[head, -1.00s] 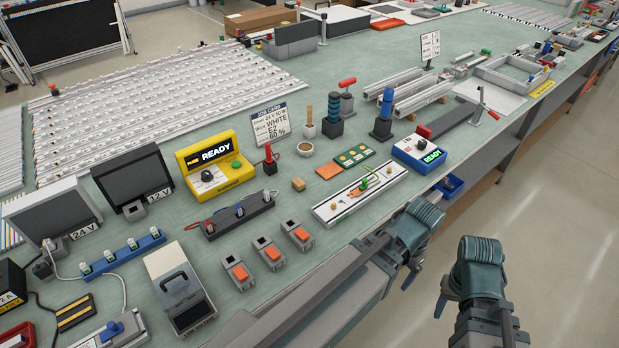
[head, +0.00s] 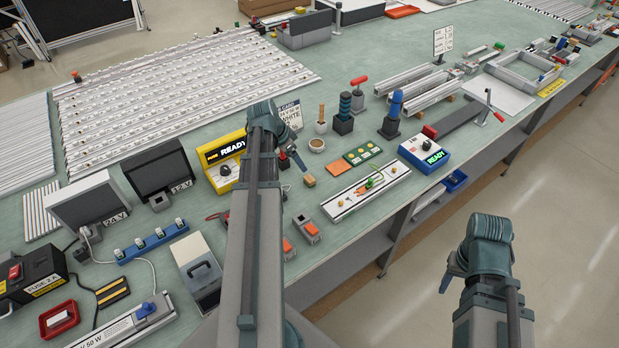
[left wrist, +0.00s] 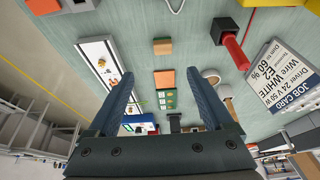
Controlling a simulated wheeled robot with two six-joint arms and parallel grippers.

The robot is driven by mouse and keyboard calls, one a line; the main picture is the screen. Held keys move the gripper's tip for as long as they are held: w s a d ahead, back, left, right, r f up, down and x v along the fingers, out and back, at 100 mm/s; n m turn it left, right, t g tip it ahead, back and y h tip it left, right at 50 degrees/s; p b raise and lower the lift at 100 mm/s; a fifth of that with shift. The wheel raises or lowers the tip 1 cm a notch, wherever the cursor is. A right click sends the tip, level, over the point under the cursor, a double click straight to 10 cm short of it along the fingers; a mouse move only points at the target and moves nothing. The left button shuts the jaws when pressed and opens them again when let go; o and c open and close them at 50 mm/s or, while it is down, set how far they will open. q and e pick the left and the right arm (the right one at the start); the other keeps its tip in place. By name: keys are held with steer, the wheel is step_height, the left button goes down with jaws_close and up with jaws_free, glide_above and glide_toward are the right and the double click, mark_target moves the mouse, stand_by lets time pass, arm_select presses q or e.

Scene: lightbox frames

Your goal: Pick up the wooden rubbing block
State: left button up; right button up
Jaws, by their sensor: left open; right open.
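The wooden rubbing block (head: 310,181) is a small tan block lying on the green bench top, left of the flat orange-brown pad (head: 329,169). It also shows in the left wrist view (left wrist: 162,46), ahead of my left gripper (left wrist: 160,76), whose two blue fingers are spread with nothing held between them. In the head view my left gripper (head: 291,161) is above the bench, just up and left of the block, and apart from it; its fingers are partly hidden by the arm. My right gripper (head: 449,274) is open and empty over the floor, off the bench's front edge.
A red-handled tool (left wrist: 234,50) and the job card (left wrist: 285,75) stand close to the left gripper. A white rail fixture (head: 368,194) and a green board (head: 362,154) lie right of the block. Orange-topped switches (head: 308,230) stand in front.

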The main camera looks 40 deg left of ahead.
arm_select(q)
steer(key=b, duration=0.8)
glide_toward(310, 178)
steer(key=f, duration=0.3)
steer(key=shift+w+d, duration=0.1)
steer(key=shift+d, duration=0.15)
steer(key=shift+w+f, duration=0.15)
steer(key=shift+f, duration=0.1)
steer(key=b+x, duration=0.5)
steer(key=shift+w+a, duration=0.1)
steer(key=shift+w, duration=0.15)
steer(key=shift+c, duration=0.3)
jaws_close()
